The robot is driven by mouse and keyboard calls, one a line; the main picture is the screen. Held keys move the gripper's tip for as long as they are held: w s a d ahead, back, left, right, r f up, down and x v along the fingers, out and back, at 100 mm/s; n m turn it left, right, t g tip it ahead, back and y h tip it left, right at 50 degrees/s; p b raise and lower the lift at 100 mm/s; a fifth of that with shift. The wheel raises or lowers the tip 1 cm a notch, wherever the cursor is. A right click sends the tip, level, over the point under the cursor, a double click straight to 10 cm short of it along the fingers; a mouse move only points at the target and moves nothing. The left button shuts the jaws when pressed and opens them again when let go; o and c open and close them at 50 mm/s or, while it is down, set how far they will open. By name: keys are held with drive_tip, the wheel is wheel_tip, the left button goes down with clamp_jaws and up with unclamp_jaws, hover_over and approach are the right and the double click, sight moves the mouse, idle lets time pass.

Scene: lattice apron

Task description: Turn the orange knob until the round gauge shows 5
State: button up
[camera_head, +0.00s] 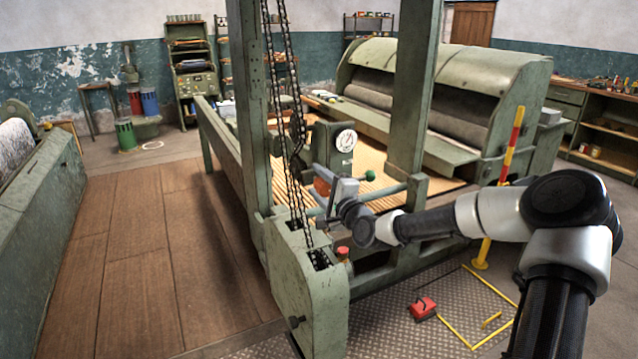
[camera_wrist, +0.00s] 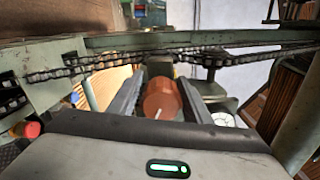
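The orange knob (camera_head: 322,187) sits on the green machine, partly hidden by my gripper (camera_head: 334,193) in the head view. In the wrist view the knob (camera_wrist: 162,98) lies between the two dark fingers of my gripper (camera_wrist: 162,92), one on each side. A short white mark shows on its near face. The gaps beside it are very small, and I cannot tell whether the fingers press on it. The round gauge (camera_head: 346,140) has a white face and stands above and right of the knob. Its needle is too small to read. Part of its pale face (camera_wrist: 224,120) shows in the wrist view.
Chains (camera_head: 292,110) hang beside the green post, close left of the knob. A green ball handle (camera_head: 370,175) is right of my gripper. A red button (camera_head: 343,252) is below it. A red-yellow post (camera_head: 510,145) stands right, behind my arm. The wooden floor at left is clear.

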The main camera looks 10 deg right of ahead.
drive_tip(key=p+v, duration=0.1)
drive_tip(key=v, duration=1.6)
drive_tip(key=shift+s, duration=0.2)
drive_tip(key=shift+d+r, duration=0.1)
